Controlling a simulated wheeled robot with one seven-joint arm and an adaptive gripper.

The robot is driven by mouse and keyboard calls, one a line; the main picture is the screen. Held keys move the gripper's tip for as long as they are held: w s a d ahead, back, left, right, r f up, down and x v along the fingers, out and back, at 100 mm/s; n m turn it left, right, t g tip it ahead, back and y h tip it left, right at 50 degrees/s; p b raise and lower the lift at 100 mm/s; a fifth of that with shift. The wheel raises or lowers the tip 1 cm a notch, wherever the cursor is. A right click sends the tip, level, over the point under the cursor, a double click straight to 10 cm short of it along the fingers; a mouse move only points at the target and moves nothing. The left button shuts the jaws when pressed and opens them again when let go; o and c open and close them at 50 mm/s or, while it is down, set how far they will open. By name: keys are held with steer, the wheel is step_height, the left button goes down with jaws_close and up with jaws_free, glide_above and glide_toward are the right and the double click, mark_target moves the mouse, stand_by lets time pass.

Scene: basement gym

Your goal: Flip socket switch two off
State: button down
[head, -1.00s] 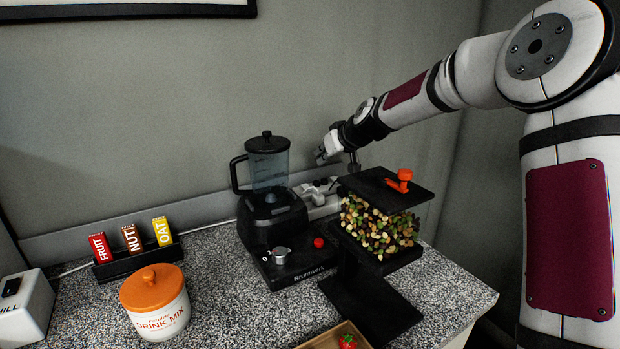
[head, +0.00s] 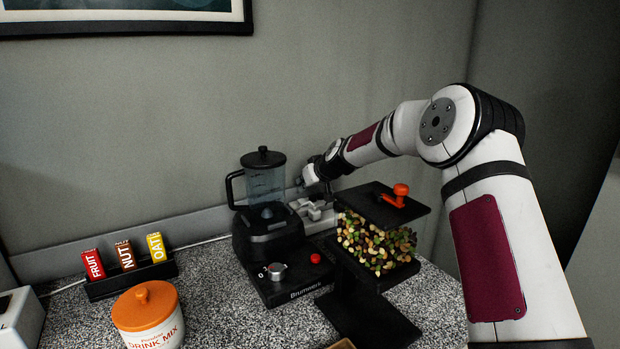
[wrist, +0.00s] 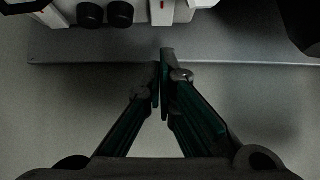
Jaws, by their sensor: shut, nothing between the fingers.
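The white socket strip (head: 316,213) sits on the counter against the back wall, between the blender and the nut dispenser, and is partly hidden by them. In the wrist view, part of the strip (wrist: 212,3) shows along the top edge, with two black round plugs or knobs (wrist: 105,13) and pale upright blocks (wrist: 163,12) that look like switches. Their numbers and positions cannot be read. My gripper (head: 309,178) is above the strip near the wall. In the wrist view, its fingertips (wrist: 164,58) are together and empty, just below the pale blocks in the picture, with no visible contact.
The blender (head: 268,235) stands left of my gripper and the nut dispenser (head: 375,245) stands right of it, leaving a narrow gap. A bar rack (head: 130,281) and an orange-lidded jar (head: 147,315) are farther left. The wall (head: 370,70) is close behind.

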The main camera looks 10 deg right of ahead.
mark_target(302, 200)
steer(key=shift+w+f, duration=0.15)
steer(key=shift+f, duration=1.15)
steer(key=shift+w+a+f+g+b, duration=0.2)
steer(key=shift+w+f+g+b, duration=0.15)
steer(key=shift+b, duration=0.25)
steer(key=shift+s+d, duration=0.15)
steer(key=shift+s, duration=0.05)
steer(key=shift+s+f, duration=0.1)
steer(key=shift+s+d+f+p, duration=0.15)
steer(key=shift+s+p, duration=0.1)
steer(key=shift+s, duration=0.15)
steer(key=shift+s+d+f+p, duration=0.1)
steer(key=shift+s+p, duration=0.1)
steer(key=shift+s, duration=0.15)
